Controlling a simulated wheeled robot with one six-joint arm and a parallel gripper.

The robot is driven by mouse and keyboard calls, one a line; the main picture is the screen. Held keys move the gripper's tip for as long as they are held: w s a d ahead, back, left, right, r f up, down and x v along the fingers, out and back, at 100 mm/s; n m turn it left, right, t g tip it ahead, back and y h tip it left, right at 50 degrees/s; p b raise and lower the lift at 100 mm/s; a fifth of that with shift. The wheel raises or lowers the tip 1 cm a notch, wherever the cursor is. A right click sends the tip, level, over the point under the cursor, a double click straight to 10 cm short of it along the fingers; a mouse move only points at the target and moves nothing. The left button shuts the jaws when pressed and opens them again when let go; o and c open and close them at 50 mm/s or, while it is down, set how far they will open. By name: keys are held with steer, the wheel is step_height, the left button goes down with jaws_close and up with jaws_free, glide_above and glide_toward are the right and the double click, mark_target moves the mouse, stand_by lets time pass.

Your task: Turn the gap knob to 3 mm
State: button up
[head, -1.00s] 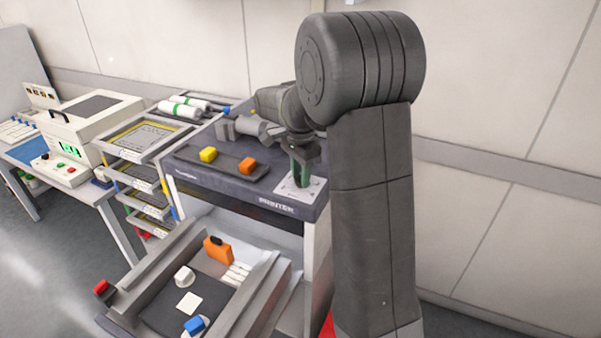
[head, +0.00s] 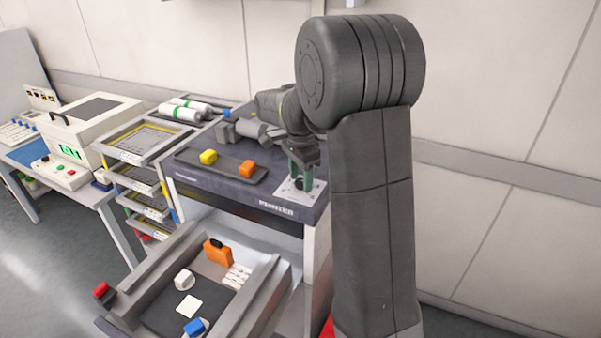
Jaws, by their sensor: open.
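The gap knob (head: 299,184) looks like a small dark knob on a white dial plate (head: 314,191) at the right front corner of the printer top. The gripper partly covers the knob, and the dial marks are too small to read.
A rack of trays (head: 150,142) stands left.

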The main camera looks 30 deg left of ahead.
mark_target(300, 181)
step_height(300, 181, up, 14)
steer(key=b, duration=0.1)
stand_by(0.4)
steer(key=shift+f, duration=0.2)
step_height(300, 181, down, 14)
steer(key=shift+r+p, duration=0.15)
steer(key=shift+p, duration=0.35)
stand_by(0.4)
